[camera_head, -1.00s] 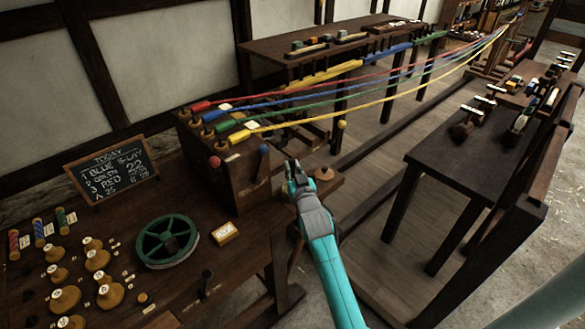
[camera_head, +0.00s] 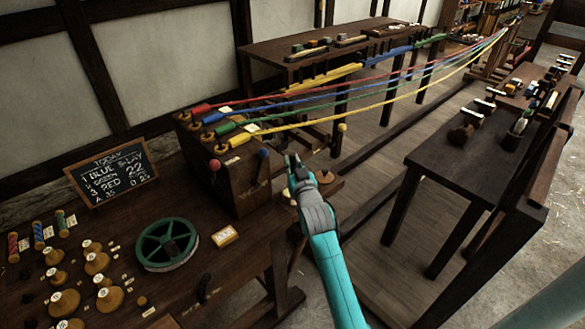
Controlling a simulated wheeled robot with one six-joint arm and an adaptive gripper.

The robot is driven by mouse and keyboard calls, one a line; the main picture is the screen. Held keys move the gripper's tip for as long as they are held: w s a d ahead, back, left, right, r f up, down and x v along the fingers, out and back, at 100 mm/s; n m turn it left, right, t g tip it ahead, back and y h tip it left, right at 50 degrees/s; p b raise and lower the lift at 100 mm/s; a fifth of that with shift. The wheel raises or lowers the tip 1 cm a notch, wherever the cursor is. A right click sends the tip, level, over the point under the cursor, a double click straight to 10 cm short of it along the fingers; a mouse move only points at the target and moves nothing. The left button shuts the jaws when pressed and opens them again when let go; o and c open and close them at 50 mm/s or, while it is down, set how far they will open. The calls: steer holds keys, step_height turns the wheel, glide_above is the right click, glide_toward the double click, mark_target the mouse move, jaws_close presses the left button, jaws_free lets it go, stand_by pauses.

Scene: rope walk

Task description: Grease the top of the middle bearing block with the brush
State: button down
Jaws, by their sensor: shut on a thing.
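My gripper (camera_head: 294,164) is at the end of the teal arm, just right of a dark wooden box (camera_head: 232,178) at the bench's right end. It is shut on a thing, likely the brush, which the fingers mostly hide. A round wooden disc (camera_head: 326,178) shows just right of the fingers. Red, blue, green and yellow strands run from the top of the box to the far end of the walk. I cannot tell for sure which part is the middle bearing block. Its top and any grease on it cannot be made out.
A dark table (camera_head: 455,150) with tools stands at right. A long table (camera_head: 270,52) stands behind. Bare floor lies between the tables.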

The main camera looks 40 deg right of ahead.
mark_target(292, 155)
steer(key=shift+r, duration=1.85)
